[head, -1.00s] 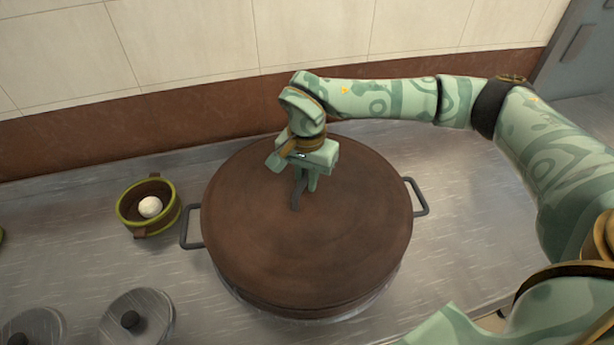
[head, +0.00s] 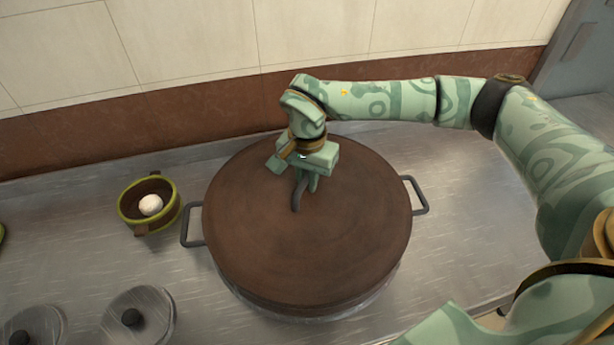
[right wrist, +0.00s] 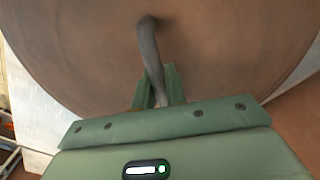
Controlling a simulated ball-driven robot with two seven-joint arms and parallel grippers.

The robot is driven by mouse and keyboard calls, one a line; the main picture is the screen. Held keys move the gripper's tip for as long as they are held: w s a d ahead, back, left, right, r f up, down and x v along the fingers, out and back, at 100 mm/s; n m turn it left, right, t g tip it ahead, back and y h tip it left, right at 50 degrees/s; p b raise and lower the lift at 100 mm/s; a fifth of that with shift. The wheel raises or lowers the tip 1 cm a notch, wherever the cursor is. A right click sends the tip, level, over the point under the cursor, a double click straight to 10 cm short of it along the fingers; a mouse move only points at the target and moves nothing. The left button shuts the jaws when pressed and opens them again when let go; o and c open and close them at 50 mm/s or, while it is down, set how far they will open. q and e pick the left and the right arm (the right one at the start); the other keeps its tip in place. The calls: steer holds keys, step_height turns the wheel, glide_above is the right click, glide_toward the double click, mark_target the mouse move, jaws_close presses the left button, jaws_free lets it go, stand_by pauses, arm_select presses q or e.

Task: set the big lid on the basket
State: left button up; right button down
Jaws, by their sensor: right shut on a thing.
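The big lid (head: 270,235) is a wide, round brown disc in the middle of the head view. It lies about level over a round vessel with two dark side handles (head: 421,195). A grey metal edge shows below its front rim; the rest of the vessel, including any basket, is hidden. My right gripper (head: 305,185) is above the lid's centre, shut on its dark curved handle (head: 297,198). The handle also shows between the fingers in the right wrist view (right wrist: 149,55). I cannot tell whether the lid fully touches what is under it. My left gripper is not in view.
A small green-rimmed brown pot (head: 135,222) with a white round thing (head: 150,205) in it stands left of the vessel. Small grey lids (head: 150,310) with black knobs lie at the front left. The tiled wall (head: 190,45) is behind the metal counter (head: 470,215).

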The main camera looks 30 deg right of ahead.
steer(key=c, duration=1.7)
jaws_free()
steer(key=shift+f, duration=0.15)
